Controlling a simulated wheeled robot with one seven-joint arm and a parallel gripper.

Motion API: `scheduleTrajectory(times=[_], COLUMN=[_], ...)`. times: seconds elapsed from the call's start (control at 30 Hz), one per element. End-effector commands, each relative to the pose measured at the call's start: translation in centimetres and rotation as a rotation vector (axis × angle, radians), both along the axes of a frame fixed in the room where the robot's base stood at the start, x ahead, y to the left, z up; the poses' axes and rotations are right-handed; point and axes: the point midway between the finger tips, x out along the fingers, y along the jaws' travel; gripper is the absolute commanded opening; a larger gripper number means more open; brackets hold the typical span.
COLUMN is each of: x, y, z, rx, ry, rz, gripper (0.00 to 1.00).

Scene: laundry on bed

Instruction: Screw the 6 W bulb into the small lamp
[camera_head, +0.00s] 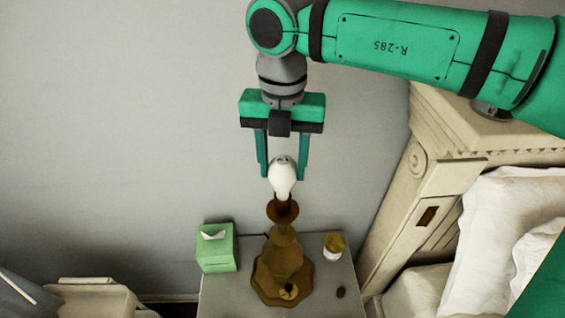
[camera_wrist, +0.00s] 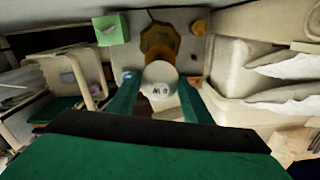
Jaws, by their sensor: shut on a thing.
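The white bulb (camera_head: 282,178) is upright between the fingers of my gripper (camera_head: 282,174), which is shut on it. In the wrist view the bulb (camera_wrist: 160,77) shows its round top with a dark marking that looks like an upside-down "6 W". The small brown lamp (camera_head: 284,258) stands on the nightstand, right below the bulb. The bulb's lower end meets the lamp's dark top, and the socket is hidden there. I cannot tell how far the threads are engaged. The lamp's base (camera_wrist: 160,38) shows behind the bulb in the wrist view.
The nightstand (camera_head: 225,293) also holds a green tissue box (camera_head: 216,248), a small cup (camera_head: 333,246) and a small dark item (camera_head: 341,292). The carved bed frame (camera_head: 415,185) and white pillows (camera_head: 495,235) are at right. The grey wall is behind.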

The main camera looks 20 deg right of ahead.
Motion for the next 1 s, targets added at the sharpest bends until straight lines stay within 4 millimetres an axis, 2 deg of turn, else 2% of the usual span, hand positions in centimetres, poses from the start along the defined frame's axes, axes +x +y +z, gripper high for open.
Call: scheduleTrajectory(times=[0.17,0.5,0.83,1.0], x=[-0.02,-0.05,-0.06,-0.06], y=[0.01,0.01,0.17,0.24], z=[0.00,0.00,-0.14,-0.15], rx=[0.000,-0.006,-0.007,-0.006], ry=[0.000,0.001,0.004,0.003], rz=[-0.005,-0.284,-0.303,-0.445], gripper=[0.23,0.23,0.23,0.23])
